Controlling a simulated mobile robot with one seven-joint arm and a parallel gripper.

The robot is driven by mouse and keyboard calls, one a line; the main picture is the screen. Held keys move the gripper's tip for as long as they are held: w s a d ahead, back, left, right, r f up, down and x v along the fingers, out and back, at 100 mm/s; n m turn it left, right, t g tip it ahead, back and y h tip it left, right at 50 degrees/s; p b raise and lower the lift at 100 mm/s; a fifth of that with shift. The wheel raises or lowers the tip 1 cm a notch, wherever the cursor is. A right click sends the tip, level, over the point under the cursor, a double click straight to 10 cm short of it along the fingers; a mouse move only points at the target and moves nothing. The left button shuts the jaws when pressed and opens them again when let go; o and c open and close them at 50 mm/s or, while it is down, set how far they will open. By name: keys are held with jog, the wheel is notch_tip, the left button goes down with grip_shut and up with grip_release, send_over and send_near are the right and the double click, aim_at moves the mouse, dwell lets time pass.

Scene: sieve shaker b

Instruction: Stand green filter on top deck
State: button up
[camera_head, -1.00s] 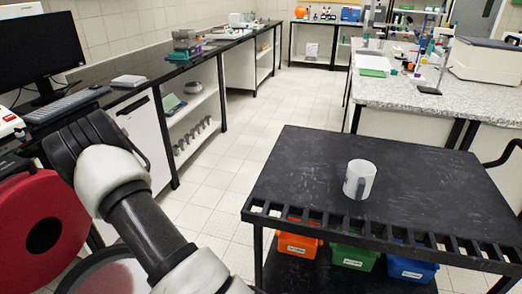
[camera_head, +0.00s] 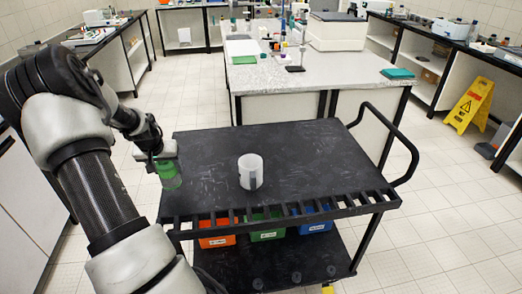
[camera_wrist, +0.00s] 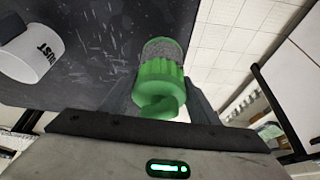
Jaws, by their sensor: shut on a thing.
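The green filter (camera_head: 169,176) is in my gripper (camera_head: 163,158), at the left edge of the cart's black top deck (camera_head: 310,150). In the wrist view the green filter (camera_wrist: 160,85) has a ribbed green cap and a grey mesh-like body, held between the two fingers of my gripper (camera_wrist: 155,100). The deck (camera_wrist: 105,50) lies beyond and to the left of it. From the head view I cannot tell whether the filter touches the deck edge or hangs beside it.
A white mug (camera_head: 250,172) stands on the deck, right of the filter; it also shows in the wrist view (camera_wrist: 32,52) with "DUST" on it. The deck's right and back are clear. Slots and a rail run along its front. Orange, green and blue bins (camera_head: 266,230) sit below.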

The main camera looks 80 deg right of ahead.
jog(key=s+d+r+m+p, duration=0.1)
jog(key=s+d+r+m, duration=0.1)
jog(key=s+d+r, duration=0.3)
jog(key=shift+s+a+f, duration=0.2)
jog(key=shift+f, duration=1.75)
jog(key=shift+s+a+f, duration=0.15)
jog(key=shift+a+f, duration=0.05)
jog(key=shift+f, duration=1.75)
jog(key=shift+s+a+f, duration=0.2)
jog(key=shift+f, duration=1.75)
jog(key=o, duration=1.3)
jog(key=shift+r, duration=0.1)
jog(key=shift+o, duration=0.2)
jog(key=shift+r, duration=0.1)
jog(key=shift+r, duration=0.25)
jog(key=v, duration=1.1)
jog(key=shift+w+a+r+p, duration=0.15)
jog(key=shift+a+r+p, duration=0.15)
jog(key=shift+p, duration=0.05)
